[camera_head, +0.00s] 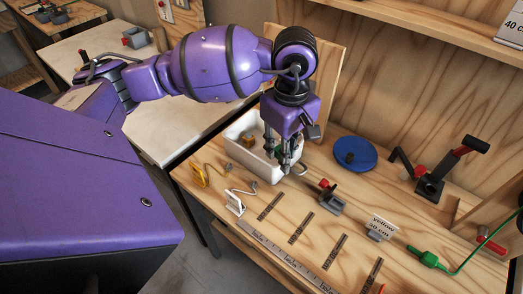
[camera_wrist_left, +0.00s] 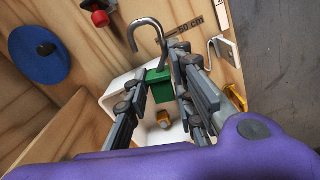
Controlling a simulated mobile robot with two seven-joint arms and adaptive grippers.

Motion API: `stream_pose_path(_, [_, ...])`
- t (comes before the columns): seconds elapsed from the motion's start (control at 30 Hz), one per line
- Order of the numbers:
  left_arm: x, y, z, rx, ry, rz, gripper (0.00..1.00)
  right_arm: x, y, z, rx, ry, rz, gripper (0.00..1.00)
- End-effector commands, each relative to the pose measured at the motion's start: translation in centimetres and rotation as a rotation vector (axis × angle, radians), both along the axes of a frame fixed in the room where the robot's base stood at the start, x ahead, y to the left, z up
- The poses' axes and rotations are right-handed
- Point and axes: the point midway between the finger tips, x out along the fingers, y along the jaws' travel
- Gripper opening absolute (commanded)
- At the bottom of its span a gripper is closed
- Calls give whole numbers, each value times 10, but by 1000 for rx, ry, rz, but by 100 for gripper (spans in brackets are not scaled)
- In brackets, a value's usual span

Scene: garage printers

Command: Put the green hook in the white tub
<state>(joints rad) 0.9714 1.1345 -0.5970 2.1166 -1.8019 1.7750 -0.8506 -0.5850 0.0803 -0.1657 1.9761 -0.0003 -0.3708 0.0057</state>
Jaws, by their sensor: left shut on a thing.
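The green hook is a green block with a bent grey metal hook (camera_wrist_left: 147,33); its green block (camera_wrist_left: 158,86) shows between my fingers in the left wrist view. In the head view its metal curve (camera_head: 301,170) shows beside the fingertips. My left gripper (camera_head: 288,166) is shut on the green hook, pointing down at the right end of the white tub (camera_head: 236,128). The tub also shows below the fingers in the left wrist view (camera_wrist_left: 118,92). Fingers partly hide the green block, and I cannot tell its height over the tub. My right gripper is not in view.
A small orange-yellow block (camera_head: 248,141) lies in the tub. A yellow hook (camera_head: 199,174) and a white hook (camera_head: 235,205) stand left at the front edge.

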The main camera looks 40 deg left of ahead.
Motion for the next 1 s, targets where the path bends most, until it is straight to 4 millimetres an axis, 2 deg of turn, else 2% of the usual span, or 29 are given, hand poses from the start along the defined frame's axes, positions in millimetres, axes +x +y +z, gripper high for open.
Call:
stream_pose_path(0.1, [11, 14, -8, 4, 6, 366, 3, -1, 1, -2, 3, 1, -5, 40])
stream_pose_path(0.6, [51, 78, -33, 27, 3, 1915, 3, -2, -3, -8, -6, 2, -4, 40])
stream_pose_path(0.8, [60, 98, -40, 32, -3, 2356, 3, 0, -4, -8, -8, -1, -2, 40])
stream_pose_path(1.0, [63, 106, -44, 31, -7, 2540, 3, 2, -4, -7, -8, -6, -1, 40])
